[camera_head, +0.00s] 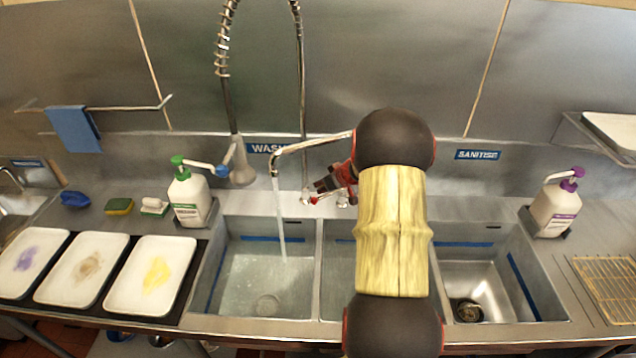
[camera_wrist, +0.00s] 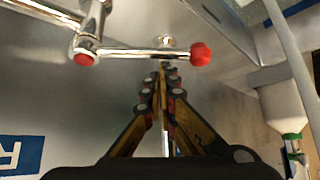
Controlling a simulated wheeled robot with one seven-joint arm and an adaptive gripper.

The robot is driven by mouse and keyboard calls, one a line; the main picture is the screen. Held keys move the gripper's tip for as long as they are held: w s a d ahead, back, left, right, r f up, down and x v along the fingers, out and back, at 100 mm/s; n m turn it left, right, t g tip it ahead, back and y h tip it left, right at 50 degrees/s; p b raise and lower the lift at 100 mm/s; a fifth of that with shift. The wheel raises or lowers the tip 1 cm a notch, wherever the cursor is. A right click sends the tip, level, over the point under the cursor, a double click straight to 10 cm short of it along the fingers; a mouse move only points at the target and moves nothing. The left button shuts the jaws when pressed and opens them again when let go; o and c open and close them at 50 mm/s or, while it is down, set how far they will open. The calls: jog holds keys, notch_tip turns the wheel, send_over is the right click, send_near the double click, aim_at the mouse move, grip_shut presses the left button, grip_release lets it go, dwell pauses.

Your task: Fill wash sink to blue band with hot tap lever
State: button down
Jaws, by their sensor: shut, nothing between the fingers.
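The wash sink (camera_head: 213,268) is the left basin, below the blue WASH label (camera_head: 262,148). A blue band (camera_head: 273,239) runs along its inner walls. A stream of water (camera_head: 280,222) falls from the spout (camera_head: 310,143) into it. Water lies over the floor and the drain shows through; the blue band is visible above it. The hot tap lever (camera_wrist: 140,53) is a chrome bar with a red knob (camera_wrist: 200,53) in the wrist view. My gripper (camera_wrist: 162,70) is shut and empty, fingertips close to the lever; I cannot tell whether they touch.
My arm hides part of the middle basin (camera_head: 337,258). The right basin (camera_head: 487,275) is empty. A green-topped bottle (camera_head: 190,200) and trays (camera_head: 150,275) stand left; a purple-topped bottle (camera_head: 555,208) stands right. The hose sprayer (camera_head: 240,165) hangs behind the wash sink.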

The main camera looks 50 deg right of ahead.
jog(key=shift+s, duration=0.25)
jog(key=shift+f, duration=0.1)
jog(key=shift+s+a+n+b, duration=0.1)
jog(key=shift+s+n+b, duration=0.2)
jog(key=shift+b, duration=0.45)
jog(key=shift+f+y+b, duration=0.1)
jog(key=shift+y+b, duration=0.3)
jog(key=shift+b, duration=0.05)
jog(key=s+n+y+b, duration=0.1)
jog(key=b, duration=0.2)
jog(key=shift+s+f+n, duration=0.15)
jog(key=shift+n, duration=0.25)
jog(key=shift+s+d+r+n+g+y+b, duration=0.1)
jog(key=shift+s+d+n+g+y+b, duration=0.1)
jog(key=shift+s+n+y+b, duration=0.75)
jog(key=shift+s+d+r+n+g+y+b, duration=0.15)
jog(key=shift+s+n+y+b, duration=0.35)
jog(key=shift+s+n+b, duration=0.8)
jog(key=shift+s+d+n+g+y+b, duration=0.2)
jog(key=shift+s+n+y+b, duration=0.5)
jog(key=shift+b, duration=0.85)
jog(key=shift+w, duration=0.15)
